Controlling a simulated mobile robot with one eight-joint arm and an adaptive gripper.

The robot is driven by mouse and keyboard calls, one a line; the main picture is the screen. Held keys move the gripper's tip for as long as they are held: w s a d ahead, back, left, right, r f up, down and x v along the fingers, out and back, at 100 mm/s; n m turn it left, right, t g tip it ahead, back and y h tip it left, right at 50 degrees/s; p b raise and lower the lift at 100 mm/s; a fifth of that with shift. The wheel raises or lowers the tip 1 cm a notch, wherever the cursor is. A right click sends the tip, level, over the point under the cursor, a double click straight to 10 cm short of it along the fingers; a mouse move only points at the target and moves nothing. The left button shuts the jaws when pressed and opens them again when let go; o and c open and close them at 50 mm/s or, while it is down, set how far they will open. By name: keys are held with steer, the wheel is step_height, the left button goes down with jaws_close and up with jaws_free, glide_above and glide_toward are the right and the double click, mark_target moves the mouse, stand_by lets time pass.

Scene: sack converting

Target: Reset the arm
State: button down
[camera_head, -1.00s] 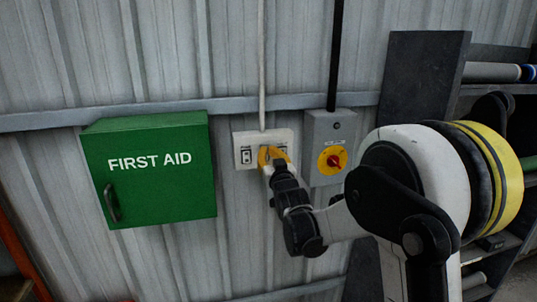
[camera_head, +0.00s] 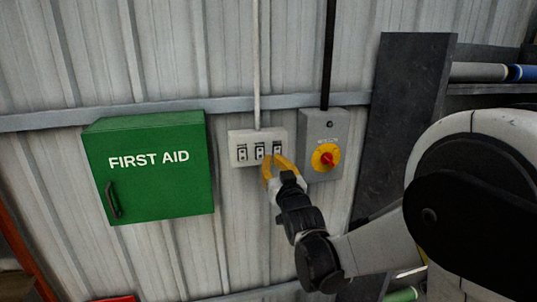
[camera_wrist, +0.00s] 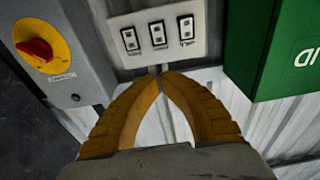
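My gripper (camera_head: 273,163) has yellow fingers and is near the wall, just below a white switch panel with three rocker switches (camera_head: 246,136). In the wrist view the fingertips (camera_wrist: 160,77) meet and hold nothing; a gap shows only between the curved finger bodies. The tips are below the switch panel (camera_wrist: 158,54) there, seemingly apart from it. In the head view the fingers overlap the panel's lower right edge. My arm reaches in from the right.
A green first aid box (camera_head: 150,190) hangs left of the panel. A grey isolator box (camera_head: 317,125) with a red and yellow rotary knob (camera_head: 326,158) is close on the right. A dark upright board (camera_head: 400,115) and shelving with rolls (camera_head: 478,72) stand farther right.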

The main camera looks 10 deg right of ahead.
steer(key=shift+s, duration=0.7)
steer(key=shift+r, duration=0.1)
steer(key=s+f+g+b, duration=0.2)
steer(key=s+f+g, duration=0.2)
steer(key=s+f, duration=0.3)
steer(key=s+f+g+b, duration=0.3)
steer(key=s+f, duration=0.4)
steer(key=s, duration=0.7)
steer(key=s+f+g+b, duration=0.3)
steer(key=s+f+g, duration=0.2)
steer(key=s, duration=0.6)
step_height(320, 180, down, 2)
steer(key=shift+a, duration=0.2)
steer(key=shift+s, duration=0.1)
